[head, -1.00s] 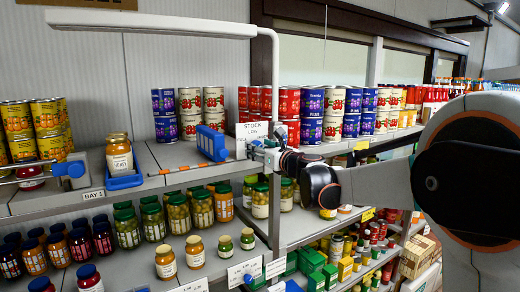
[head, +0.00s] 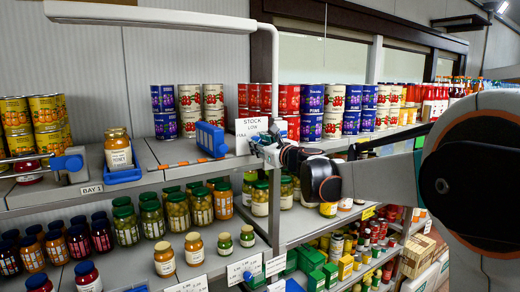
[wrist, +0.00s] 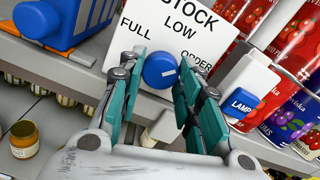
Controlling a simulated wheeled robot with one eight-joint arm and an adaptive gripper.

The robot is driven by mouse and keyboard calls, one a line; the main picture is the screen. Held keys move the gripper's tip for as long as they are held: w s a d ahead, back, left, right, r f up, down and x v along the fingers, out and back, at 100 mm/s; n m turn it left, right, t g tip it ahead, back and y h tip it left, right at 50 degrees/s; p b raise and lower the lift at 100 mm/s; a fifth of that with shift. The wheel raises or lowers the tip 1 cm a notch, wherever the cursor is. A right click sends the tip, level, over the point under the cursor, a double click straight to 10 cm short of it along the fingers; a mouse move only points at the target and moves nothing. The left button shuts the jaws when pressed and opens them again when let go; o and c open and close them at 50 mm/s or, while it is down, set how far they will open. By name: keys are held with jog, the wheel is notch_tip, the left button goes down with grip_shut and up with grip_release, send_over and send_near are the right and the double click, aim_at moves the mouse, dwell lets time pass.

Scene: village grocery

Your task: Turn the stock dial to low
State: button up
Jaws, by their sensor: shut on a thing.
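My gripper (wrist: 162,84) is shut on the knob, one teal finger on each side. I see no pointer mark on the knob, so its setting cannot be told. In the head view, my gripper (head: 267,150) is at the shelf edge below the sign (head: 251,132) and hides the knob.
A white box with a blue LAMP label (wrist: 241,103) is close to the right of my fingers. A blue holder (wrist: 62,22) stands at left. Cans (head: 312,115) stand behind at right. A honey jar (head: 118,150) sits in a blue tray (head: 123,176) further left.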

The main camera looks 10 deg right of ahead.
jog(key=n+b, duration=0.3)
jog(key=n, duration=0.5)
jog(key=shift+n+b, duration=0.3)
dwell(0.3)
jog(key=o, duration=1)
jog(key=shift+o, duration=0.2)
jog(key=v, duration=1.2)
